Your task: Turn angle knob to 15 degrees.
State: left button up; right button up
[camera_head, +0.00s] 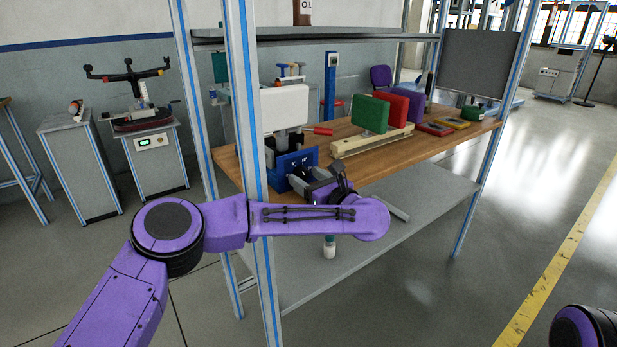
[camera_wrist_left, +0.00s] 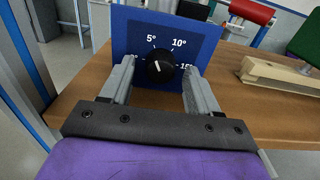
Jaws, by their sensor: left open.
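The angle knob (camera_wrist_left: 160,68) is a small round black knob with a white pointer mark, on the front of a blue panel (camera_wrist_left: 150,28). White labels around it include 5°, 10° and 15°; the leftmost is partly covered by a finger. The pointer looks roughly upward, leaning slightly left toward 5°. In the head view the blue box (camera_head: 284,182) sits at the table's left front; its knob cannot be made out. My left gripper (camera_wrist_left: 158,78) is open, its two grey fingers on either side of the knob with gaps visible. It also shows in the head view (camera_head: 304,180). My right gripper is out of view.
The wooden table (camera_head: 375,173) holds a beige fixture (camera_head: 372,140) and green (camera_head: 369,113) and red (camera_head: 398,106) cushions to the right. A grey shelf (camera_head: 350,240) lies below.

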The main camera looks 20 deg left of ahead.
pick_arm(q)
jog(key=c, duration=1)
jog(key=shift+c, duration=0.2)
